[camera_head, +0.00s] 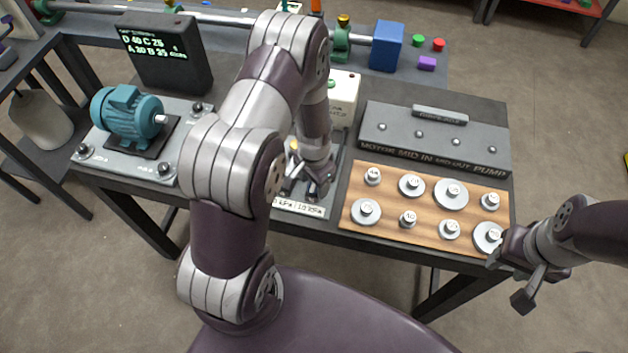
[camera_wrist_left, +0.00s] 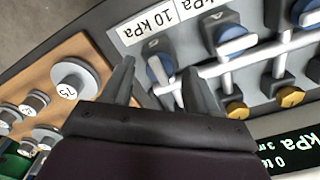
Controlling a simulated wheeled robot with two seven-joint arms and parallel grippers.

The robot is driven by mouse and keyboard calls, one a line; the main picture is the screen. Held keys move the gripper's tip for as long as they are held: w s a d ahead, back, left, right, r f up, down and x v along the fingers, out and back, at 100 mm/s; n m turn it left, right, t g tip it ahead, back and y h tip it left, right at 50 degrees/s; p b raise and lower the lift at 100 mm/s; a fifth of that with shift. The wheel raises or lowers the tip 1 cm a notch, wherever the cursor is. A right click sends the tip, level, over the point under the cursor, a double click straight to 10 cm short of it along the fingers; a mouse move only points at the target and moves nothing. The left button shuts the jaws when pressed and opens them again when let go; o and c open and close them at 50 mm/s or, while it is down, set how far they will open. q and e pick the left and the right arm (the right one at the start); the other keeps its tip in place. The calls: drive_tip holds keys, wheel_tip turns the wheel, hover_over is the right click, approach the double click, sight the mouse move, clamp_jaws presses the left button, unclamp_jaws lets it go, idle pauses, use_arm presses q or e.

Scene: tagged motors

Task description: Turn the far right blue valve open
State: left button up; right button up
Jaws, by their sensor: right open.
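The far right blue valve (camera_wrist_left: 158,70) shows in the left wrist view beside the "10 kPa" label, nearest the weight board. My left gripper (camera_head: 304,190) is over the valve panel in the head view. In the left wrist view the gripper (camera_wrist_left: 159,66) is open, with a finger on either side of that valve. I cannot tell whether the fingers touch it. Two other blue valves, a middle one (camera_wrist_left: 232,36) and a further one (camera_wrist_left: 304,12), stand beyond. My arm hides most of the panel in the head view. My right gripper (camera_head: 511,281) is open and empty beside the table's right end.
A wooden board (camera_head: 384,232) with several numbered weights lies right of the panel. A grey pump box (camera_head: 434,133) is behind it. A teal motor (camera_head: 127,113) and a dark display (camera_head: 167,55) stand at left. Gold fittings (camera_wrist_left: 237,111) sit along the panel's pipes.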

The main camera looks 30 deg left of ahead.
sight(314, 188)
use_arm(q)
wheel_tip(314, 188, up, 13)
drive_tip(key=b, duration=0.1)
drive_tip(key=shift+f, duration=0.15)
idle(0.5)
drive_tip(key=s+d+r+n+t, duration=0.1)
drive_tip(key=s+d+r+n, duration=0.3)
drive_tip(key=s, duration=0.5)
drive_tip(key=shift+s+d+r, duration=0.3)
drive_tip(key=shift+d+r, duration=0.35)
drive_tip(key=shift+r, duration=0.05)
drive_tip(key=shift+s, duration=0.15)
